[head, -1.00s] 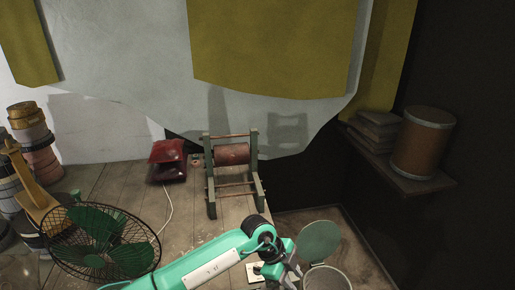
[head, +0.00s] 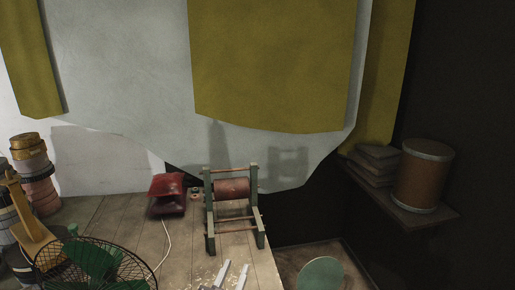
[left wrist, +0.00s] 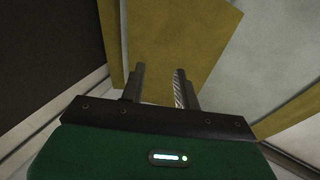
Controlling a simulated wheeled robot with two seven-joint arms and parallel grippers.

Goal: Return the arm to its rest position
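My left gripper (head: 232,274) shows at the bottom edge of the head view, in front of the winding stand, with its two pale fingers pointing up and apart. In the left wrist view the fingers of this gripper (left wrist: 159,80) are apart with nothing between them, and yellow and white cloth shows beyond. The green winding stand (head: 210,215) with a reddish roller (head: 232,188) stands upright on the wooden table. The gripper appears apart from it. My right gripper is not in view.
A red device (head: 167,193) with a white cable sits left of the stand. A wire-caged green fan (head: 95,262) is at lower left, beside stacked tape rolls (head: 38,178). A round green lid (head: 321,272) is at lower right. A drum (head: 422,178) stands on the right shelf.

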